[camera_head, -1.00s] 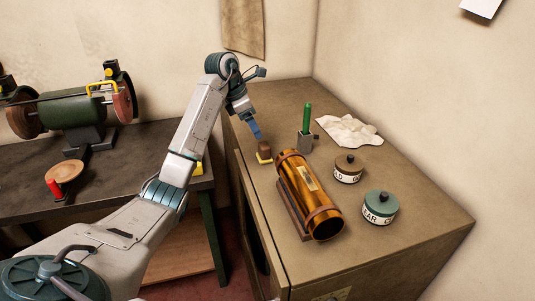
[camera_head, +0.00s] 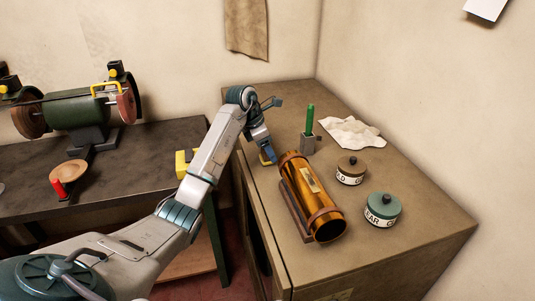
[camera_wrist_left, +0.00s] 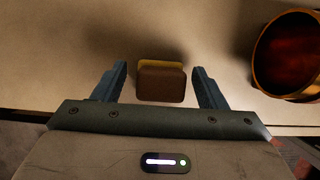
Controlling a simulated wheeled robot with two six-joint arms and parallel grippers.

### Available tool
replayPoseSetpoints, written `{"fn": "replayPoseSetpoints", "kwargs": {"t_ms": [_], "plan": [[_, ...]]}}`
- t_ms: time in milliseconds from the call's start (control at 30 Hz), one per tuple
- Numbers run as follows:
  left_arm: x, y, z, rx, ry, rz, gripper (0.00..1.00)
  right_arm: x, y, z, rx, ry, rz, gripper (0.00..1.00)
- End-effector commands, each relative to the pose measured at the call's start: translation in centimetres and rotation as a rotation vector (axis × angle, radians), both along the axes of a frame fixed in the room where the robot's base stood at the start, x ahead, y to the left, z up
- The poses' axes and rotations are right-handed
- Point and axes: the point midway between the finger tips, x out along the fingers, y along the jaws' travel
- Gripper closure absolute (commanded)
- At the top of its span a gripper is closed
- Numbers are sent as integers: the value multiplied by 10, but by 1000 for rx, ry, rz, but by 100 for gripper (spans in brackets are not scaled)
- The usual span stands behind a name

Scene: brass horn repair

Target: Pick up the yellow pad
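The yellow pad (camera_wrist_left: 160,64) has a brown block on top, which covers most of it in the left wrist view. It lies on the cabinet top, and a little of its yellow shows in the head view (camera_head: 266,161). My left gripper (camera_wrist_left: 160,84) is open, with one blue finger on each side of the pad and a gap to each. In the head view my left gripper (camera_head: 267,157) is low over the cabinet top and hides most of the pad. My right gripper is not in view.
A copper-coloured cylinder (camera_head: 312,196) lies in a cradle just right of the pad. Behind are a holder with a green-handled tool (camera_head: 309,125) and a crumpled cloth (camera_head: 351,131). Two lidded tins (camera_head: 351,171) stand at the right. A bench grinder (camera_head: 80,112) is on the left bench.

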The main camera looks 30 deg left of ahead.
Motion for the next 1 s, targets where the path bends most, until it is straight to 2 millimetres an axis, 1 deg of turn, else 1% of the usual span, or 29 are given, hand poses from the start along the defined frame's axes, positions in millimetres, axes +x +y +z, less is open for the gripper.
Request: {"fn": "replayPoseSetpoints", "kwargs": {"t_ms": [33, 167, 200, 233, 467, 633, 767, 900, 1000], "plan": [[0, 0, 0, 0, 0, 0, 45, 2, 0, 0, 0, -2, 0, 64], [0, 0, 1, 1, -1, 0, 70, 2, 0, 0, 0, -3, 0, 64], [0, 0, 1, 1, -1, 0, 78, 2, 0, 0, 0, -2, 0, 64], [0, 0, 1, 1, -1, 0, 79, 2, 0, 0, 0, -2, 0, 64], [0, 0, 1, 1, -1, 0, 79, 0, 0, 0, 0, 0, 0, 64], [0, 0, 6, 0, -3, 0, 79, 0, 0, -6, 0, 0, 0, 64], [0, 1, 17, 1, -5, 0, 79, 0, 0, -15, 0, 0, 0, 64], [0, 1, 36, 1, -6, 1, 79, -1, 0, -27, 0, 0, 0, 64], [-22, 4, 33, 4, -2, 1, 79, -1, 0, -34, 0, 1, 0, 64]]}}
